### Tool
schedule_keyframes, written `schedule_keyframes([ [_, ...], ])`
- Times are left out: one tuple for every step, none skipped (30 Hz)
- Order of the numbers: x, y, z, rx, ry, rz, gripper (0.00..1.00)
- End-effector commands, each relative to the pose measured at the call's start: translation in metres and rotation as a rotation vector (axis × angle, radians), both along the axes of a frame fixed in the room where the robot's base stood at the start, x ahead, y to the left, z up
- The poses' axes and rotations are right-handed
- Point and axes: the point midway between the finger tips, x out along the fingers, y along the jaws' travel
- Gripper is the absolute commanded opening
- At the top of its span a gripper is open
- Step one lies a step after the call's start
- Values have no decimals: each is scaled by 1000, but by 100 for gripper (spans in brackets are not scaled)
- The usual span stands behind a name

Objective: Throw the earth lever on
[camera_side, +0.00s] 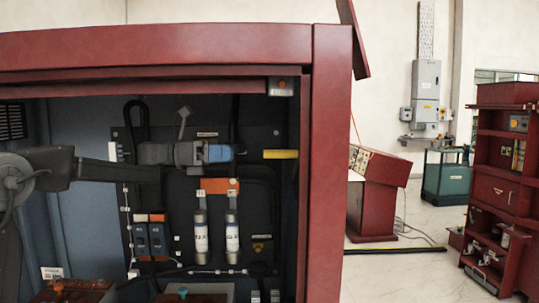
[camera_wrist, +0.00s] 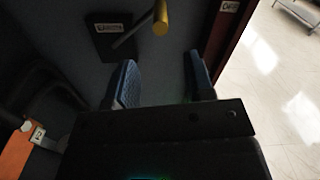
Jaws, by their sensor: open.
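The earth lever (camera_side: 280,154) shows as a yellow grip pointing sideways at the right of the cabinet's inside. In the wrist view its yellow end (camera_wrist: 160,18) and grey shaft stand out from a dark plate (camera_wrist: 108,42) with a small white label. My gripper (camera_side: 229,153) is open and empty, with blue finger pads, just left of the yellow grip in the side view and apart from it. In the wrist view the gripper (camera_wrist: 162,72) has its fingers spread, and the yellow end lies beyond the tips, roughly between them. The lever's pivot is hidden in the side view.
Two white cylinders (camera_side: 201,235) stand below my gripper under an orange block (camera_side: 219,185). The red cabinet's right post (camera_side: 330,170) is close beyond the lever. Another grey lever (camera_side: 184,118) stands above my gripper.

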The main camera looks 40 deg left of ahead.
Motion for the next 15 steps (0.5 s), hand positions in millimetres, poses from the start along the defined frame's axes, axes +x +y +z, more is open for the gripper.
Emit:
schedule_keyframes([
  [8, -9, -1, 1, 1, -4, 48],
  [12, -14, -1, 1, 1, -6, 48],
  [18, -20, -1, 2, 1, -5, 48],
  [23, -25, -1, 1, 1, -6, 48],
  [27, -29, -1, 2, 1, -5, 48],
  [33, -35, -1, 1, 1, -5, 48],
  [37, -39, -1, 2, 0, -4, 48],
  [41, -44, -1, 2, 1, -5, 48],
  [47, -48, -1, 2, 1, -4, 48],
  [51, -53, -1, 3, 0, -5, 48],
  [54, -56, -1, 3, 0, -5, 48],
  [59, -60, -1, 3, 2, -4, 48],
  [62, -63, -1, 3, 0, -4, 48],
  [64, -66, -1, 3, 0, -4, 48],
  [68, -69, -1, 3, 1, -2, 48],
])
